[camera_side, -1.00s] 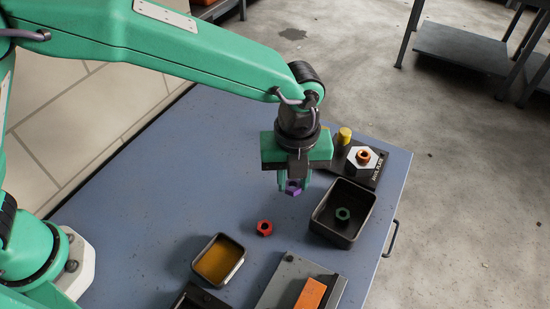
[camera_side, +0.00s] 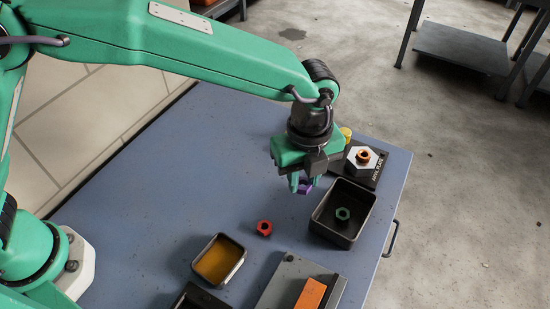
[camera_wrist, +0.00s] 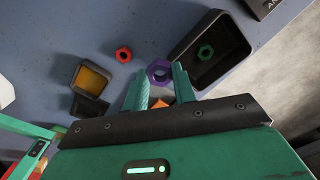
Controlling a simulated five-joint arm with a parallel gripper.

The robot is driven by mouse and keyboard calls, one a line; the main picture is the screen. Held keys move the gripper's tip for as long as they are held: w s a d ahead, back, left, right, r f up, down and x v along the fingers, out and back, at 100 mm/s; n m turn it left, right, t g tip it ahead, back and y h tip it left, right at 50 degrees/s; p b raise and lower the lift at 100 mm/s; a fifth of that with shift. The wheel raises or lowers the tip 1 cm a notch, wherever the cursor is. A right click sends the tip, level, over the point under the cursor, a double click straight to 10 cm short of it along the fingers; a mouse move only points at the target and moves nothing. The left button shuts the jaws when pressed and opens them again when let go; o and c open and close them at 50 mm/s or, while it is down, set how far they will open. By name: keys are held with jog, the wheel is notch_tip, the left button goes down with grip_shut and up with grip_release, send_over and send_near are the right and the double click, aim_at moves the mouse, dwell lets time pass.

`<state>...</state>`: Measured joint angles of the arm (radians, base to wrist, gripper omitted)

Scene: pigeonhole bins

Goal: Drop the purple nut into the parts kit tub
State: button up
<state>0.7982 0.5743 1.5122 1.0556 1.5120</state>
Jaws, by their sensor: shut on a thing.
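The purple nut (camera_side: 304,188) is between the fingers of my gripper (camera_side: 303,182), held above the table. In the wrist view the purple nut (camera_wrist: 159,71) shows at the tips of my gripper (camera_wrist: 158,82), which is shut on it. A black open tub (camera_side: 343,230) stands just right of the gripper in the side view, with a green nut (camera_side: 343,213) inside on its floor. In the wrist view this tub (camera_wrist: 184,46) is right of the held nut. I cannot read a label that says which container is the parts kit tub.
A red nut (camera_side: 264,228) lies loose on the blue table (camera_side: 150,215). A tray with an amber inside (camera_side: 240,263), a grey block with an orange bar (camera_side: 310,295) and a dark plate with a white hexagon and orange nut (camera_side: 363,157) stand around. The table's left side is clear.

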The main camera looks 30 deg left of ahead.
jog(key=w+d+n, duration=0.4)
jog(key=d+n, duration=0.4)
jog(key=n, duration=1.1)
jog(key=shift+r, duration=0.4)
jog(key=shift+d, duration=0.1)
jog(key=shift+f, duration=0.25)
jog(key=shift+f, duration=3)
jog(key=o, duration=1.1)
jog(key=shift+c, duration=0.2)
